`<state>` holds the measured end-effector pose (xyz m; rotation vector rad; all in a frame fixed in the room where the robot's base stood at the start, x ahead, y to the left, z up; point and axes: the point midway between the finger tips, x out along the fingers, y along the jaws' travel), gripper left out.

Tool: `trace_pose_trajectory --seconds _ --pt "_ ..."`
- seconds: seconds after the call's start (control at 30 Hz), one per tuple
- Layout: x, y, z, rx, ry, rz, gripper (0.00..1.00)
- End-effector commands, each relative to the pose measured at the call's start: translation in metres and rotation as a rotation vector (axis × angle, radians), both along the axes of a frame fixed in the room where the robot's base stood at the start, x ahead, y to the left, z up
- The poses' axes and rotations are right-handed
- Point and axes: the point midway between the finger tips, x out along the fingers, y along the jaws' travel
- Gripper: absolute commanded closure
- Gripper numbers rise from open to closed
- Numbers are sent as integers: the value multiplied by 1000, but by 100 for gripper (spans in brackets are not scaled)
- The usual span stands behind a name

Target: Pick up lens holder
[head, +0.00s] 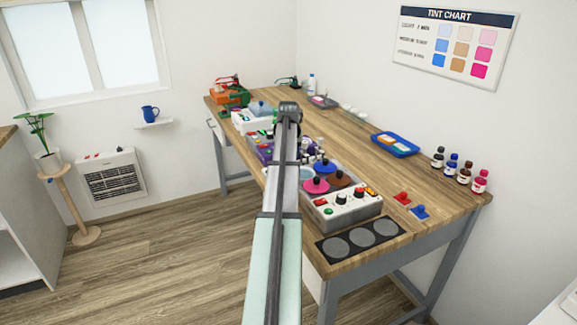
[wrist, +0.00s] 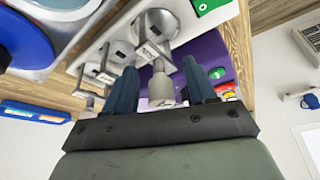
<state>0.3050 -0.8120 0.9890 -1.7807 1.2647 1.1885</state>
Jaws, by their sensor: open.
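My gripper (wrist: 161,72) shows in the wrist view with its two blue fingers apart. A pale grey stem-like piece (wrist: 161,88) stands between the fingers, with a gap on both sides. Grey metal pieces with small white labels, one of them here (wrist: 157,24), are just beyond the fingertips, by a purple surface (wrist: 208,50). I cannot tell for sure which piece is the lens holder. In the head view my arm hides the gripper and part of the purple rack (head: 257,150) on the wooden table (head: 345,128).
A control unit (head: 345,208) with pink and brown lids stands right of my arm. A red piece (head: 402,197) and a blue piece (head: 420,212) lie near the right edge. A blue tray (head: 395,144) and several bottles (head: 451,161) line the wall side. The table's middle right is clear.

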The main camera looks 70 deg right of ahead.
Motion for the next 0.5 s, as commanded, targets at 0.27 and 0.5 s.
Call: trace_pose_trajectory --seconds 0.27,0.5 --pt "0 0 0 0 0 0 55" --pt "0 0 0 0 0 0 78"
